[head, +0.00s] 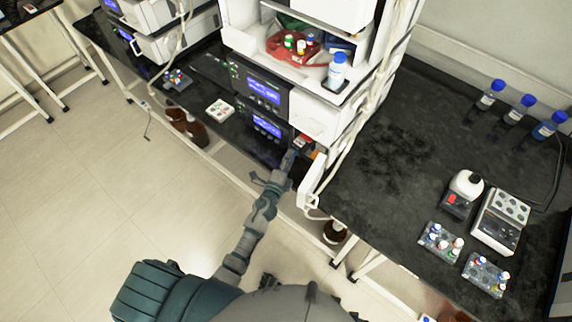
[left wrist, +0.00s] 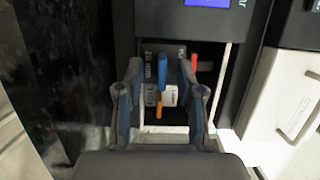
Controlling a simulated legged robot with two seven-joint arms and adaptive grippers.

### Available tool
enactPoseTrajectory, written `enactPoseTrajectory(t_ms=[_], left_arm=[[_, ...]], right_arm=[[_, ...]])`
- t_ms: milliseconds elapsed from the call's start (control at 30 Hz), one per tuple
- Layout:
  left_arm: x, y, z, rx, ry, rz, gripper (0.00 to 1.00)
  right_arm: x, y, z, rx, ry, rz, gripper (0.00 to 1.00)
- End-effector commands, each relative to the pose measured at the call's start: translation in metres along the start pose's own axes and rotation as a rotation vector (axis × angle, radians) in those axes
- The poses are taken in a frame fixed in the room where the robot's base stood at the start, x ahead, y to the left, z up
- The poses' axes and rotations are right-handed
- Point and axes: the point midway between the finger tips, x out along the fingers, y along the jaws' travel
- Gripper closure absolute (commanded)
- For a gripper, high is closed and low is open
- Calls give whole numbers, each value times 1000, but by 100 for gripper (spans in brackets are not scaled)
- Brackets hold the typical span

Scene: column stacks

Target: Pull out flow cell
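The flow cell shows in the left wrist view as a small grey block with a white part (left wrist: 170,96), a blue piece above and an orange piece below. It sits in an open recess of a dark instrument module (head: 267,127) with lit blue screens. A red piece (left wrist: 194,62) stands to its right. In the head view the recess is small and partly covered by my arm. My left gripper (left wrist: 159,68) is open, its two fingers apart on either side of the flow cell. I cannot tell whether they touch it. My right gripper is not in view.
A white open door (head: 315,182) stands right of the recess, with tubing alongside. A dark bench (head: 390,150) to the right holds blue-capped bottles (head: 527,101), vial racks (head: 441,242) and a small device (head: 500,222). Brown bottles (head: 334,231) stand below. The floor at left is clear.

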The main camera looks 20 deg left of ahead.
Motion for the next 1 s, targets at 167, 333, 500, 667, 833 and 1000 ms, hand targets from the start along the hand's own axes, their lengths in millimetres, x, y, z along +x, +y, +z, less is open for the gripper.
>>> enactPoseTrajectory(t_ms=[167, 333, 500, 667, 833, 1000], left_arm=[[-25, 2, 0, -1, 0, 3, 63], [-62, 2, 0, -2, -2, 4, 63], [-94, 3, 0, -3, -2, 5, 63], [-111, 3, 0, -2, -1, 4, 63], [-116, 2, 0, 0, 1, 3, 63], [-116, 2, 0, 0, 1, 2, 63]], right_arm=[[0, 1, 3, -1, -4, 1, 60], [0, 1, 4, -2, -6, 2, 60], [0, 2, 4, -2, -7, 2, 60], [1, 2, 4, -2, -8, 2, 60], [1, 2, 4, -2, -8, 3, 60], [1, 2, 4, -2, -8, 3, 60]])
